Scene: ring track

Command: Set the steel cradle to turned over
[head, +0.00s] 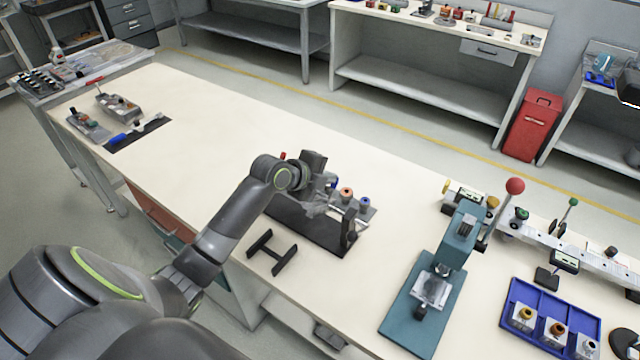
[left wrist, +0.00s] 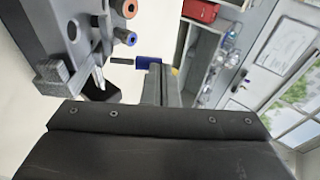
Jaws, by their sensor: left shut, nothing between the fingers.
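The steel cradle (head: 339,207) is a grey metal piece carried over a black base plate (head: 300,226) near the middle of the bench. Orange and blue round ends show on it. My left gripper (head: 322,187) is right at the cradle's far left part, shut with nothing in it, and hides some of the cradle. I cannot tell whether it touches. In the left wrist view the cradle (left wrist: 62,45) fills the upper left, its orange and blue ends facing right, beside my gripper (left wrist: 160,118). Which way up the cradle is cannot be told. My right gripper is not in view.
A black H-shaped stand (head: 272,252) lies at the bench's front edge. A teal press (head: 425,290) with a red-knobbed lever and a blue tray (head: 548,318) stand to the right. Small fixtures (head: 118,107) sit at the far left. The bench between is clear.

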